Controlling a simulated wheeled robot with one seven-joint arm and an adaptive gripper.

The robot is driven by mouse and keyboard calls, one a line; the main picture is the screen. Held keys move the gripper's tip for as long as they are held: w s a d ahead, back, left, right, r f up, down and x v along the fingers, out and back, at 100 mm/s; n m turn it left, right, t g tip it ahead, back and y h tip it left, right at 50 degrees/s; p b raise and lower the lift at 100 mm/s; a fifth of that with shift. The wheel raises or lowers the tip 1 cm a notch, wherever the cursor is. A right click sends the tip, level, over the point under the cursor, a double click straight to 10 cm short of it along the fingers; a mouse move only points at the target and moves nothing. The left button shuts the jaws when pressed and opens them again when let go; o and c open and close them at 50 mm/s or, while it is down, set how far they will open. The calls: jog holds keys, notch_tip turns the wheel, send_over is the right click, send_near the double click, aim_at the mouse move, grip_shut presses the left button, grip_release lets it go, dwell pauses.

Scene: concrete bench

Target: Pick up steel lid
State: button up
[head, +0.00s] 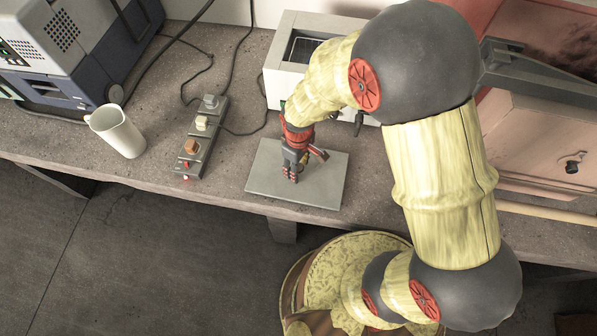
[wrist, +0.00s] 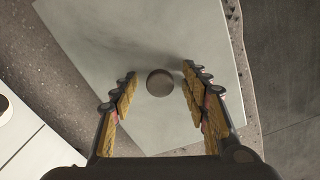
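The steel lid (head: 325,187) is a flat grey rectangular plate lying on the concrete bench near its front edge. In the wrist view the lid (wrist: 100,35) fills the middle, with a round dark knob (wrist: 160,82) on it. My gripper (head: 290,177) points down over the lid and hides part of it, including the knob, in the head view. In the wrist view my gripper (wrist: 159,72) is open, with the knob between its two fingers and a gap on each side. I cannot tell exactly how high the fingertips are above the plate.
A white box-shaped appliance (head: 285,85) stands behind the lid. A power strip (head: 201,135) with plugs and cords and a white mug (head: 118,130) are to the left. A pinkish cabinet (head: 545,135) is at the right. The bench between strip and lid is clear.

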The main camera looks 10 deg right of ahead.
jog(key=shift+c, duration=1.2)
grip_shut()
